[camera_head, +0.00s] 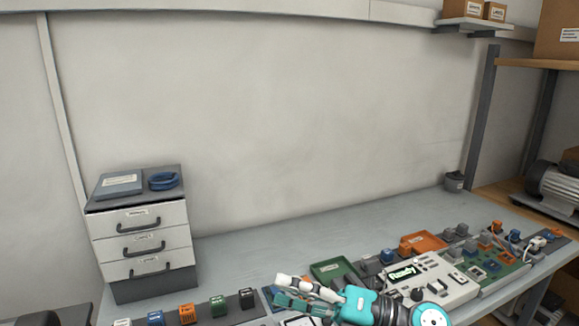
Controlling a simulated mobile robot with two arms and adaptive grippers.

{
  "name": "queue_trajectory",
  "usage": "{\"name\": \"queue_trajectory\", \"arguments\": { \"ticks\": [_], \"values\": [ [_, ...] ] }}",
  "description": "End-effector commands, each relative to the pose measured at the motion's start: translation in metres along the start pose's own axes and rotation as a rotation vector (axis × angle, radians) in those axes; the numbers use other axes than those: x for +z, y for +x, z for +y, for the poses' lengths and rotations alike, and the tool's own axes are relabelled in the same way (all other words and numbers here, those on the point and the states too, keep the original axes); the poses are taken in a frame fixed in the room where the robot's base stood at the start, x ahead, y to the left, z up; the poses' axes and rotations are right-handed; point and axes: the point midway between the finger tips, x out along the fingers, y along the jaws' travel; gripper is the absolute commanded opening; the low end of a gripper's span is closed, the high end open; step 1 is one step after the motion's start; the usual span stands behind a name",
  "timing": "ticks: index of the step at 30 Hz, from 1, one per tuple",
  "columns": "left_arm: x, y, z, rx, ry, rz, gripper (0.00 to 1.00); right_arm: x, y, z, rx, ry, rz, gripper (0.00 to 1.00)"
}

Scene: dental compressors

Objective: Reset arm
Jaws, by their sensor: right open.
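My right gripper (290,292) shows at the bottom centre, in white and teal, with its arm (375,306) coming in from the lower right. It is over the front part of the workbench, left of the control box, and I see nothing held between its fingers. The fingertips are small and partly overlap the parts behind them. My left gripper is not in view.
The grey workbench (255,250) holds a control box (440,277) reading "Ready", a green tray (335,268), an orange tray (425,242) and several small connectors. A drawer cabinet (140,240) stands at left. The bench's back middle is clear.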

Motion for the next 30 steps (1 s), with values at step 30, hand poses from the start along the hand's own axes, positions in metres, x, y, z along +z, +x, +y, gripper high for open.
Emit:
{"name": "queue_trajectory", "arguments": {
  "ticks": [30],
  "values": [
    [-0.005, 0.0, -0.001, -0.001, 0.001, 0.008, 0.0, -0.238, -0.29, -0.166, -0.573, 1.93, -2.0, 0.53]
  ]
}}
